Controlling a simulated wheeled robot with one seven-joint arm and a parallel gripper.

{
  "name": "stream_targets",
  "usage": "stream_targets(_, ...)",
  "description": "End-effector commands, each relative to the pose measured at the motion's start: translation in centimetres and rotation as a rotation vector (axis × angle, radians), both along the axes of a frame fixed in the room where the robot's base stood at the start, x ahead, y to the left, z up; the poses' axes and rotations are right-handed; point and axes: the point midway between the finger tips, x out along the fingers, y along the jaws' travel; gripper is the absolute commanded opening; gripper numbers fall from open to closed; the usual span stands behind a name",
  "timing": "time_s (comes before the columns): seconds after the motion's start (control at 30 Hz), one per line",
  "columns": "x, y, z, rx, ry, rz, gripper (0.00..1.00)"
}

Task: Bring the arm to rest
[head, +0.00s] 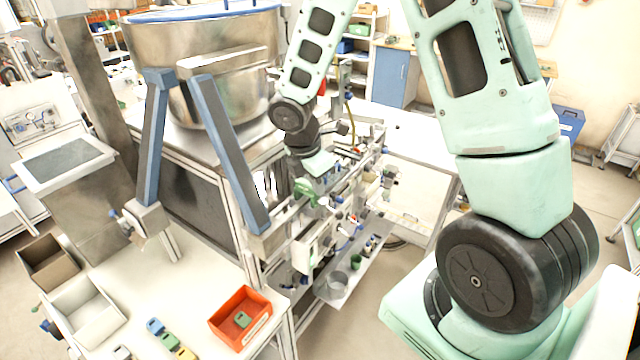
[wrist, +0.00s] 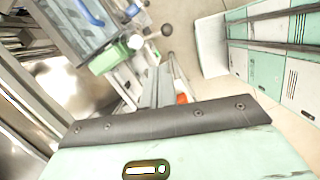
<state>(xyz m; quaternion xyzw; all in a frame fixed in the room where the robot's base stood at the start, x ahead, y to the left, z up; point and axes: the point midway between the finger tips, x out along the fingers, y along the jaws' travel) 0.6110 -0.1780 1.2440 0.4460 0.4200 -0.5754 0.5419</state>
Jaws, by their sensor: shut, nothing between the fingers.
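My arm is mint green with dark joints. It rises from its base at the right of the head view, leaves the top of the picture and comes down again near the middle. My gripper (head: 312,172) is at its end, in front of the metal machine frame with its small fittings (head: 345,215). The fingers are small and partly lost against the fittings. The gripper is shut and holds nothing. In the wrist view the mint hand with its dark strip fills the bottom, and the fingertips cannot be made out.
A large steel vat (head: 205,50) and blue posts (head: 230,150) stand left of my gripper. A red bin (head: 262,335) with a green piece, a beige bin (head: 85,312) and several small coloured pieces are on the front-left table. Open floor shows at the right.

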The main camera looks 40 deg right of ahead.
Motion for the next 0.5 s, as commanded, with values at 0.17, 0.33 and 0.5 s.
stream_targets(0.17,0.0,0.0,0.0,0.0,0.0,0.0,0.0)
stream_targets(0.33,0.0,0.0,-0.1,0.0,0.0,0.0,0.0)
stream_targets(0.5,-0.3,1.1,-0.6,0.007,-0.011,-0.022,0.0)
